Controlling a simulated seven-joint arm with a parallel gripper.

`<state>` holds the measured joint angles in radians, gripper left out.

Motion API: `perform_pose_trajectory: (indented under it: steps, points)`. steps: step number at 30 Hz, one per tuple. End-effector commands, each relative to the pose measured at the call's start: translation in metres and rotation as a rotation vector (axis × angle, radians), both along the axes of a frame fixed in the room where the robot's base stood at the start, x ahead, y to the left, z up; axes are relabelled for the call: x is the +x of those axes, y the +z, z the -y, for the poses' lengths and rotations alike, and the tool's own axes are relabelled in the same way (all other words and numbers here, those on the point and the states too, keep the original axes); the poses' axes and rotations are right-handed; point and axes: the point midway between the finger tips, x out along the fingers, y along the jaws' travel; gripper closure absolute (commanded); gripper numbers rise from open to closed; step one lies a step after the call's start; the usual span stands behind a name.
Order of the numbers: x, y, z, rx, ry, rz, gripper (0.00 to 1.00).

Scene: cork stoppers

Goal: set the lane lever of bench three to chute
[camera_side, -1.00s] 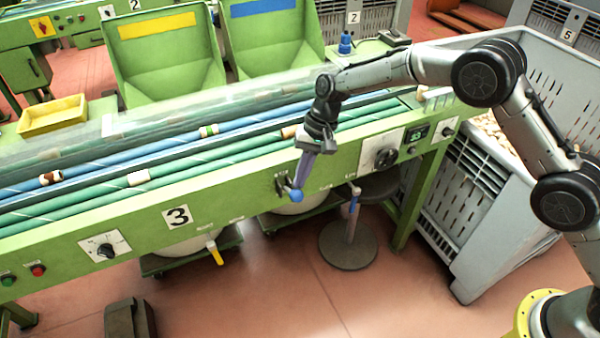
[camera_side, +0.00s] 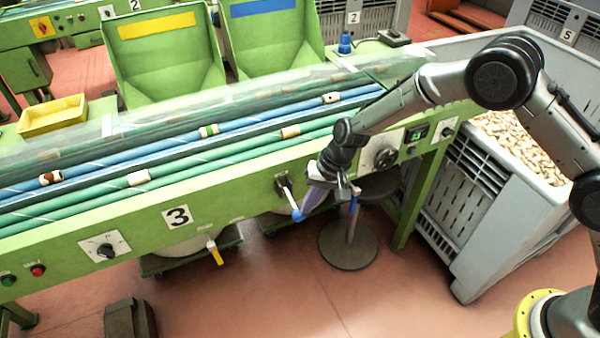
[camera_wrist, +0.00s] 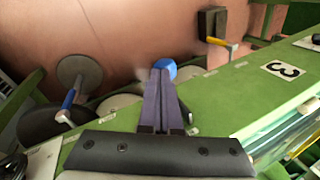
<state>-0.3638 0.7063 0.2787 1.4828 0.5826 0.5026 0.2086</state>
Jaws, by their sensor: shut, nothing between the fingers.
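Bench three is the green bench with a number 3 plate (camera_side: 178,216). On its front face is a lever with a blue knob (camera_side: 298,214), its arm slanting down and to the right from a dark pivot. My gripper (camera_side: 306,211) is shut and empty, its purple fingers pointing down and left with the tips at the knob's right side. In the wrist view the blue knob (camera_wrist: 167,68) shows just past the fingertips, partly hidden by them; I cannot tell whether they touch. The lettering near the lever is too small to read.
A yellow-handled valve (camera_side: 215,252) hangs below the bench to the left. A rotary dial (camera_side: 380,156) is to the right. A grey crate of corks (camera_side: 490,210) stands at the right.

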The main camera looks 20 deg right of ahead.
Motion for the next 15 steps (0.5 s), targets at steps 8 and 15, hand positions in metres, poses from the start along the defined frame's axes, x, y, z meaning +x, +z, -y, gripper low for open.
perform_pose_trajectory:
  steps: [8, 15]
  points:
    - [-0.005, -0.024, 0.0, -0.001, 0.0, -0.004, 1.0]
    - [-0.004, -0.038, 0.0, -0.001, 0.0, -0.004, 1.0]
